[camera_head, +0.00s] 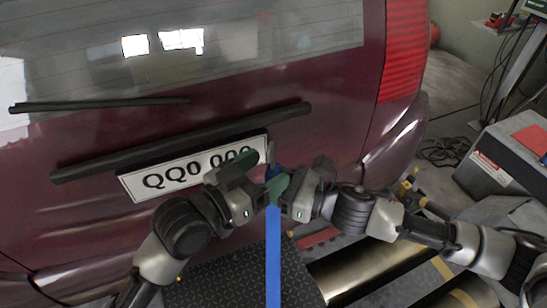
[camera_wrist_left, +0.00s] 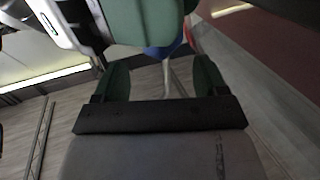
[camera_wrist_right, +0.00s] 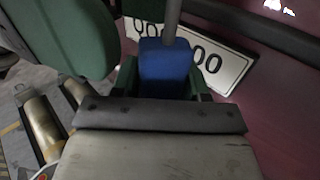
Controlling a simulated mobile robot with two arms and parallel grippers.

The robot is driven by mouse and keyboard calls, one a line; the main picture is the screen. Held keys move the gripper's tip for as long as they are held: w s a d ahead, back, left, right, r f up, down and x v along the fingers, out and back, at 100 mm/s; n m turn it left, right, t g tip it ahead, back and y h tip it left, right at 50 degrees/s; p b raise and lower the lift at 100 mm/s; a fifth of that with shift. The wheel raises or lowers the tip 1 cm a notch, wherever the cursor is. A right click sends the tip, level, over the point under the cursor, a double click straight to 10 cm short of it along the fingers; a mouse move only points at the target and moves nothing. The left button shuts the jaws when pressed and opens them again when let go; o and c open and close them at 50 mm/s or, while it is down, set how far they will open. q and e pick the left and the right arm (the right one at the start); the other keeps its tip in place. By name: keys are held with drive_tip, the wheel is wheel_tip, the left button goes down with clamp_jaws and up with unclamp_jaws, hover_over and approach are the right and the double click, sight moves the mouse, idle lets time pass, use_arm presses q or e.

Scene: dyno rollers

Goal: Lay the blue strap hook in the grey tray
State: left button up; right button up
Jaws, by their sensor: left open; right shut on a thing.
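The blue strap hook (camera_head: 273,171) is up in front of the car's rear, near the plate, with its blue strap (camera_head: 273,255) hanging straight down. My right gripper (camera_head: 284,187) is shut on its blue body. In the right wrist view the blue body (camera_wrist_right: 164,70) sits between the green fingers, with the grey metal hook rising from it. My left gripper (camera_head: 257,177) is open around the metal hook. In the left wrist view the hook's metal (camera_wrist_left: 169,78) shows between the spread fingers; contact cannot be told. I cannot make out the grey tray for certain.
The dark red car (camera_head: 330,150) with its licence plate (camera_head: 160,175) is close behind the grippers. Metal rollers (camera_head: 350,272) and a dark tread plate (camera_head: 240,280) lie below. A grey cabinet (camera_head: 495,165) with a red item (camera_head: 533,138) stands at right. Cables lie on the floor.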

sight(276, 170)
use_arm(q)
drive_tip(key=shift+x, duration=1.5)
drive_tip(key=c, duration=0.9)
drive_tip(key=shift+c, duration=0.8)
use_arm(e)
drive_tip(key=o, duration=1.2)
